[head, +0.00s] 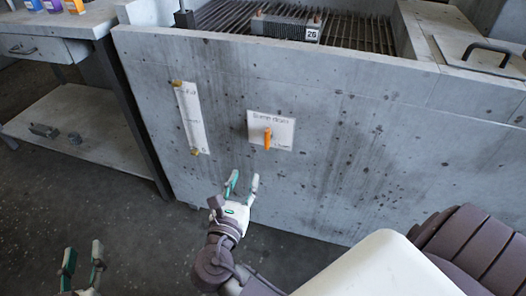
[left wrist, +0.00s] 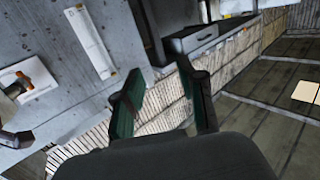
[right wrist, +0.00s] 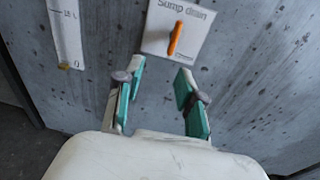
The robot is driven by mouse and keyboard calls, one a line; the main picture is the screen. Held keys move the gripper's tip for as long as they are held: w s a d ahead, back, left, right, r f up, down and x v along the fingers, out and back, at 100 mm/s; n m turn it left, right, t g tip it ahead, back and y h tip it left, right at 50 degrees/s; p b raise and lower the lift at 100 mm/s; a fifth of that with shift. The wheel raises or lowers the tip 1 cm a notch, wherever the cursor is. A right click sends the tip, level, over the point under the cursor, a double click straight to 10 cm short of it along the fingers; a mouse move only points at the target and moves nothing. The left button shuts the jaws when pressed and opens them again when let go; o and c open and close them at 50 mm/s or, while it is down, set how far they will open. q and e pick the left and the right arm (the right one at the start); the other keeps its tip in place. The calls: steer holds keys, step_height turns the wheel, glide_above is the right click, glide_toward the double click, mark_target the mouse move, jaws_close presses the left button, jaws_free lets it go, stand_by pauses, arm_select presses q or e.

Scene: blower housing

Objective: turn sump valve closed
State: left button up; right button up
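The sump valve is an orange handle (head: 267,138) on a white plate (head: 284,133) marked "Sump drain", on the front of a grey concrete tank (head: 370,150). The handle points about straight up and down in the head view. It also shows in the right wrist view (right wrist: 175,38), leaning slightly, and at the left edge of the left wrist view (left wrist: 17,88). My right gripper (head: 242,182) is open and empty, below and left of the handle, apart from it. My left gripper (head: 82,262) is open and empty, low at the far left, away from the valve.
A white level gauge strip (head: 190,118) with brass ends is on the tank front, left of the valve. A workbench (head: 75,22) with a drawer and lower shelf stands at left. The tank top has a grate (head: 220,18) and a handled lid (head: 480,55).

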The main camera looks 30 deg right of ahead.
step_height(320, 180, up, 2)
steer(key=d+h, duration=0.1)
steer(key=d, duration=0.1)
steer(key=b, duration=0.2)
glide_toward(266, 137)
steer(key=x, duration=0.3)
steer(key=b+x, duration=0.1)
steer(key=x, duration=0.5)
steer(key=shift+f+b, duration=0.1)
steer(key=shift+b, duration=0.25)
steer(key=shift+w+d, duration=0.25)
steer(key=shift+d, duration=0.05)
arm_select(q)
steer(key=s+r+t+h, duration=0.3)
steer(key=s+r+t, duration=0.3)
steer(key=r+t, duration=0.4)
step_height(266, 137, up, 5)
steer(key=shift+d+r+m+h, duration=0.1)
steer(key=shift+d+m+h, duration=0.05)
steer(key=shift+m+h, duration=0.2)
steer(key=shift+w, duration=0.1)
arm_select(e)
jaws_close()
